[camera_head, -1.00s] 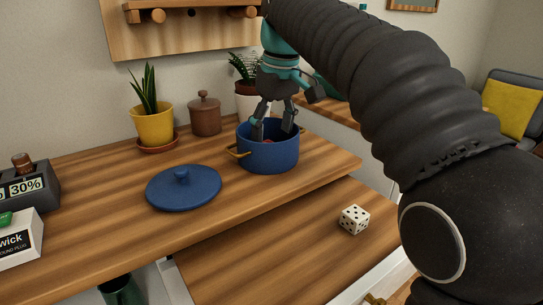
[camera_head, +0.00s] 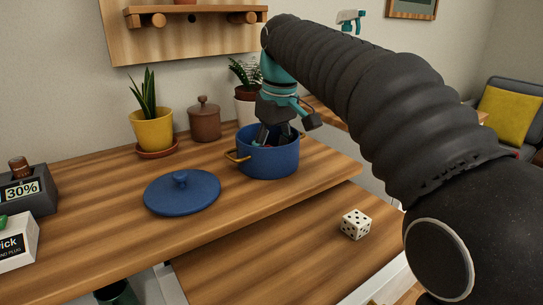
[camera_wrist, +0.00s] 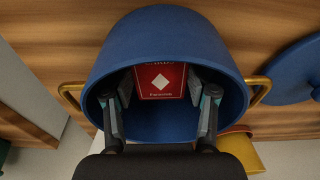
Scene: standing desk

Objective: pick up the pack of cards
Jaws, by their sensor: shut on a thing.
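The pack of cards (camera_wrist: 161,80) is red with a white diamond and shows in the wrist view inside the blue pot (camera_wrist: 163,40). My gripper (camera_wrist: 161,95) reaches down into the pot, with one finger on each side of the pack, and is shut on it. In the head view, the pot (camera_head: 268,160) stands on the desk, and my gripper (camera_head: 275,140) has its fingers below the rim.
The blue lid (camera_head: 182,194) lies on the desk left of the pot. A yellow plant pot (camera_head: 153,130), a brown jar (camera_head: 204,121) and another plant (camera_head: 247,95) stand behind. A white die (camera_head: 356,224) sits on the lower surface at right. The desk's front middle is clear.

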